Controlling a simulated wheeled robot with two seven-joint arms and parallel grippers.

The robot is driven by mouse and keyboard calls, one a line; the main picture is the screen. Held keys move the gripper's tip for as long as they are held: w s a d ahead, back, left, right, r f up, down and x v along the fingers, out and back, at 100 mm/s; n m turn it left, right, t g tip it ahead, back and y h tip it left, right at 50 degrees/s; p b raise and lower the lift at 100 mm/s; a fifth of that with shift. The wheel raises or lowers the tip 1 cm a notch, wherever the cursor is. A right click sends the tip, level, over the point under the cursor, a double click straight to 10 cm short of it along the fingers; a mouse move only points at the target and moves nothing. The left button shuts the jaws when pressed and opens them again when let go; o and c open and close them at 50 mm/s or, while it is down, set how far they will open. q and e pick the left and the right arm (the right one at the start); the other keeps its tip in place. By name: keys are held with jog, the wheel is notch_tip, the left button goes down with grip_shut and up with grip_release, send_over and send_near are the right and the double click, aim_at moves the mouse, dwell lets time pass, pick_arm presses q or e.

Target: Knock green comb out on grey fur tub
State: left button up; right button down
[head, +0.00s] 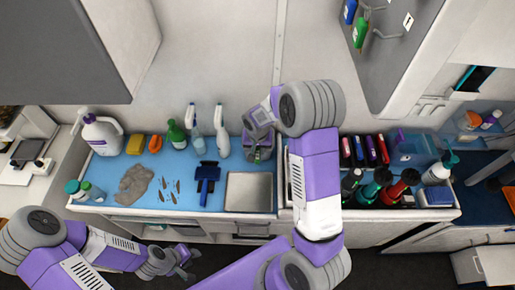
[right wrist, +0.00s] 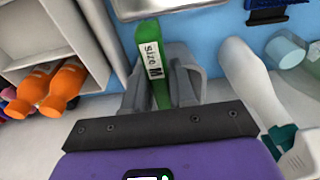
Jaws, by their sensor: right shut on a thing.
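The green comb (right wrist: 158,75) carries a white "Size M" label in the right wrist view. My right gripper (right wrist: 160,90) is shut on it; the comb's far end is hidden. In the head view this gripper (head: 260,150) is over the back of the blue counter, behind a shallow square grey tub (head: 249,192), which seems to be the fur tub. The tub's edge also shows at the top of the right wrist view (right wrist: 170,8). My left gripper (head: 184,262) is open and empty, low in front of the counter.
On the blue counter (head: 180,200) lie a grey fur clump (head: 134,184), small dark pieces and a dark blue tool (head: 207,183). Spray bottles (head: 222,132) stand left of my right gripper. A bin of bottles (head: 375,193) stands to the right.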

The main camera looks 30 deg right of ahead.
jog(key=shift+f+b, duration=1)
jog(key=shift+b, duration=0.05)
dwell(0.9)
jog(key=shift+r+p, duration=2)
jog(key=shift+r, duration=1.1)
jog(key=shift+f, duration=0.15)
